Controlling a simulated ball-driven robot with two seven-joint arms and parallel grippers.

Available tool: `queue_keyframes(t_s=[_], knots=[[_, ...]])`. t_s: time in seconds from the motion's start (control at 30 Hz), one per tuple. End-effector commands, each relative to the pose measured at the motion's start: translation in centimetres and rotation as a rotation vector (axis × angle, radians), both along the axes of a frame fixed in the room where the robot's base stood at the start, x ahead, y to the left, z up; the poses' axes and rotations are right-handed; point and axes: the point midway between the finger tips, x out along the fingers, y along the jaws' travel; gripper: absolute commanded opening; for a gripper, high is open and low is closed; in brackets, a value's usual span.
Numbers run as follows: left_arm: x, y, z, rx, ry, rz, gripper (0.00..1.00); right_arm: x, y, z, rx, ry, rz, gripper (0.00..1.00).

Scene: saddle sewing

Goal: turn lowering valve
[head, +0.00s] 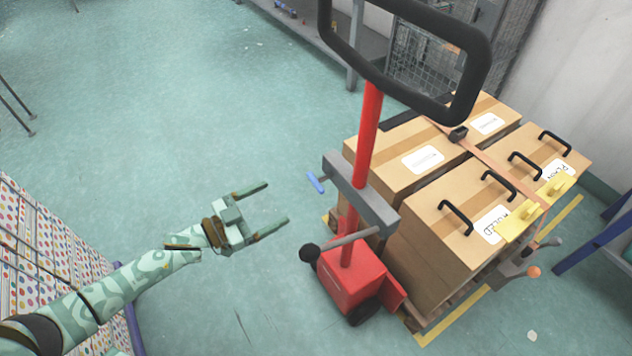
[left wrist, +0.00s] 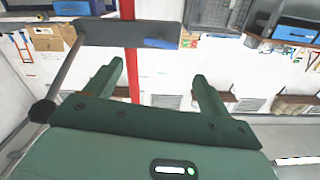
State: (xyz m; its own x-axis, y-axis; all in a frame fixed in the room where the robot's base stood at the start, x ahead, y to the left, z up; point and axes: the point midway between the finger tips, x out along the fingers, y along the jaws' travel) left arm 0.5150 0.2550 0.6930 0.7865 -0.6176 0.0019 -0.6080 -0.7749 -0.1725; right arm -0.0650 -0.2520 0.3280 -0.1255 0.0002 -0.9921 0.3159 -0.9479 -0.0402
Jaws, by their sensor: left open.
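The red pallet truck (head: 352,278) stands right of centre, with a red mast and a black loop handle (head: 470,40). A small blue handle (head: 316,182), which looks like the lowering valve, sticks out left from the grey crossbar (head: 360,194) on the mast. In the left wrist view the blue handle (left wrist: 160,43) shows on the crossbar, beyond my fingertips. A lever with a black ball knob (head: 310,252) points left below it. My left gripper (head: 277,203) is open and empty, left of the truck, its fingers apart from the blue handle. My right gripper is not in view.
Strapped cardboard boxes (head: 440,215) with black handles stand on a pallet (head: 440,312) behind the mast. A dotted, patterned surface (head: 50,240) is at the lower left. A wire cage (head: 425,60) stands at the back. Green floor (head: 150,120) is clear to the left.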

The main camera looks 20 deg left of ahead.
Motion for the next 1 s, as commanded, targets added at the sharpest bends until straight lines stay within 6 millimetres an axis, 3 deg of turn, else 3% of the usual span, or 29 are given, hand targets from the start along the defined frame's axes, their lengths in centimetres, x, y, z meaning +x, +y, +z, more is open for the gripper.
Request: queue_keyframes(t_s=[0.17,0.3,0.5,0.93,0.97,1.0], knots=[[3.8,-2.9,-0.5,-0.002,0.0,0.001,0.82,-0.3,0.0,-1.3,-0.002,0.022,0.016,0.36],[6.5,-5.0,-0.5,-0.002,0.001,0.001,0.82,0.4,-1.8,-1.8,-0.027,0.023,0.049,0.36],[9.2,-7.1,-0.4,-0.001,0.003,0.002,0.82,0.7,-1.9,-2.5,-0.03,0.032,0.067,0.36],[10.3,-8.0,-0.1,0.001,0.001,0.003,0.82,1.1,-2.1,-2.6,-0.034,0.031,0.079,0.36],[10.3,-8.0,-0.1,0.001,0.001,0.003,0.79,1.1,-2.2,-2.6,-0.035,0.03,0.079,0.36],[10.3,-8.0,-0.1,0.001,0.001,0.003,0.68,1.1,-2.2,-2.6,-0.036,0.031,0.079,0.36]])
